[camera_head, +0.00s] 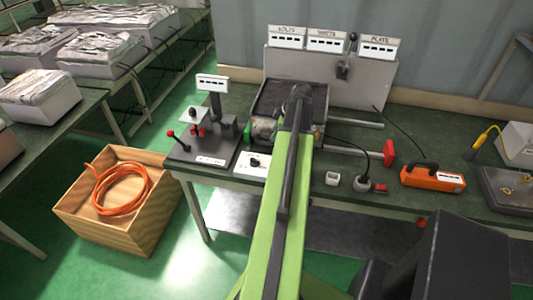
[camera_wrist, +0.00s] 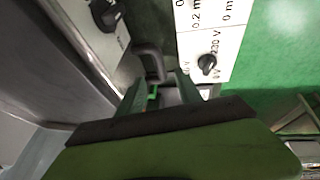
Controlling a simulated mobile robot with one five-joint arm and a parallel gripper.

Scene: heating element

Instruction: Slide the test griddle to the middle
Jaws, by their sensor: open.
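The test griddle (camera_head: 270,97) appears to be the dark, flat, rimmed plate in front of the upright grey panel, at the left end of two metal rails (camera_head: 352,123). My green arm crosses its front right part and hides some of it. In the wrist view my gripper (camera_wrist: 160,92) is open, its fingers pointing toward a dark bent handle (camera_wrist: 150,62). The handle shows just beyond and between the fingers; I cannot tell whether they touch it. In the head view my arm mostly hides the gripper.
A red end piece (camera_head: 388,153) stands at the rails' right. A white dial box (camera_head: 252,163) sits at the bench's front edge, beside a black test stand (camera_head: 205,150). An orange meter (camera_head: 433,178) lies right. A wooden crate (camera_head: 90,232) with orange hose stands on the floor.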

